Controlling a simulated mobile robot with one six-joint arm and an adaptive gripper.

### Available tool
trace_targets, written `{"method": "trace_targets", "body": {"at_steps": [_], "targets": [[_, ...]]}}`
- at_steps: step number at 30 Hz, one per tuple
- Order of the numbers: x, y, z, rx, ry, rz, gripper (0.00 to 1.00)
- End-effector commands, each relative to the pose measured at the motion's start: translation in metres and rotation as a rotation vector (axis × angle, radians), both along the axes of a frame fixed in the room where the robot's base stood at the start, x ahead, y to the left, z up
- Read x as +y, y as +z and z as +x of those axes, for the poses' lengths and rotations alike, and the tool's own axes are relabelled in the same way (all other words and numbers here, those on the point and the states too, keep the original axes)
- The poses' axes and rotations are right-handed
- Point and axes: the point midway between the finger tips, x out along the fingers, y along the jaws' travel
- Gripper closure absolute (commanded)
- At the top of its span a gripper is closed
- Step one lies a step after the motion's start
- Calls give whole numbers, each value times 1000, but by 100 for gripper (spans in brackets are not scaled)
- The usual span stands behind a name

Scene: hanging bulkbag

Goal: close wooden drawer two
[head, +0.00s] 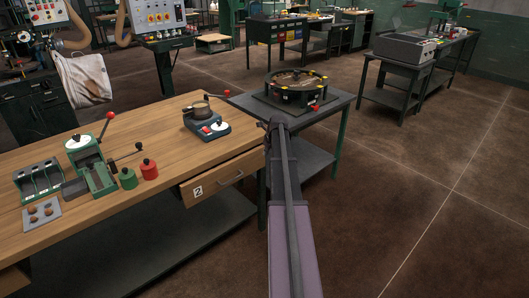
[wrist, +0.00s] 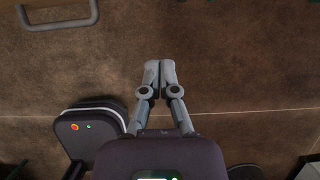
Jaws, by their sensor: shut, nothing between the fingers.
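Wooden drawer two (head: 222,178) is under the right end of the wooden workbench, with a white "2" label and a grey bar handle on its front. Its front appears to stand slightly out from the bench edge; how far is hard to tell. In the wrist view its handle (wrist: 60,20) shows at the top left, with a strip of wood above it. My gripper (wrist: 160,64) is shut and empty, apart from the handle and to its right in that view, over bare floor. In the head view my arm reaches forward right of the drawer; the fingers are hidden.
A dark side table (head: 333,108) with a round machine stands just beyond my arm. Floor to the right is clear.

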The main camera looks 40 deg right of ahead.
Motion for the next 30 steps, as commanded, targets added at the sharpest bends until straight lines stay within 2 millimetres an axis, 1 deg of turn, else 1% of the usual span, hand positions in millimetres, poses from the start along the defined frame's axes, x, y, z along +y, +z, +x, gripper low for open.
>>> {"method": "trace_targets", "body": {"at_steps": [1, 5, 20, 26, 30], "targets": [[0, 5, -1, 0, 0, 0, 100], [1, 7, -2, 0, 0, 0, 100], [2, 6, -2, -4, 3, 1, 100], [7, -6, -3, -50, 20, 14, 100], [15, -20, -4, -123, 45, 33, 100]]}}
